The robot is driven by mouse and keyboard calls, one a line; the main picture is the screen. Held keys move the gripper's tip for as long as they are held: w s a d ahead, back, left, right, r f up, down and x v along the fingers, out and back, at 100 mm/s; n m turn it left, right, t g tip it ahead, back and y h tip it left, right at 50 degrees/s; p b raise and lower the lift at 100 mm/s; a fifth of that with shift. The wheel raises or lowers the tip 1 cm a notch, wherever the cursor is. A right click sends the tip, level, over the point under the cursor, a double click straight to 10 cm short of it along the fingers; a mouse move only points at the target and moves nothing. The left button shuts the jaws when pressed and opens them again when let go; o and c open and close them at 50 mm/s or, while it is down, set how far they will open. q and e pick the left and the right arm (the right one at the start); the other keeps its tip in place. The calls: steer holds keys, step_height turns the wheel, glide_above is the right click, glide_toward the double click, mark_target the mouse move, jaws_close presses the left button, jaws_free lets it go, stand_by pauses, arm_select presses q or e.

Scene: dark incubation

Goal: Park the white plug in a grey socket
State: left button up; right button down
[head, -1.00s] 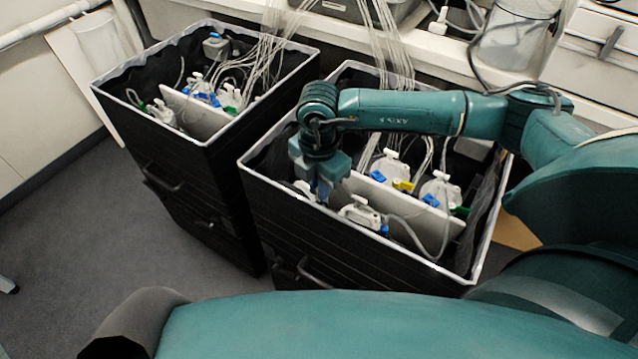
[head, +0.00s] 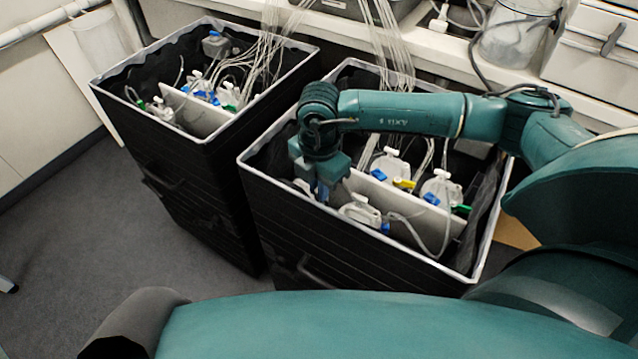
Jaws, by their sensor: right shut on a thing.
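My right gripper (head: 322,190) hangs fingers down inside the front left part of the right black bin (head: 345,245). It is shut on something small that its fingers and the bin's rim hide. A white piece (head: 303,187) shows just left of the fingers; I cannot tell whether it touches them. A white clamp-like part (head: 360,210) with a blue tab lies close to the right of the fingers. I cannot make out for sure which part is the white plug, nor a grey socket. My left gripper is not in view.
A white divider (head: 420,208) crosses the right bin, with white parts and tubes behind it. A second black bin (head: 205,150) stands left with similar parts. Tubes (head: 385,50) hang from above. A clear jar (head: 515,38) stands on the ledge.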

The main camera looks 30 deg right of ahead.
steer(key=shift+f+b, duration=0.35)
steer(key=shift+f, duration=0.1)
steer(key=c, duration=1.4)
jaws_free()
step_height(320, 180, up, 13)
steer(key=shift+r, duration=0.1)
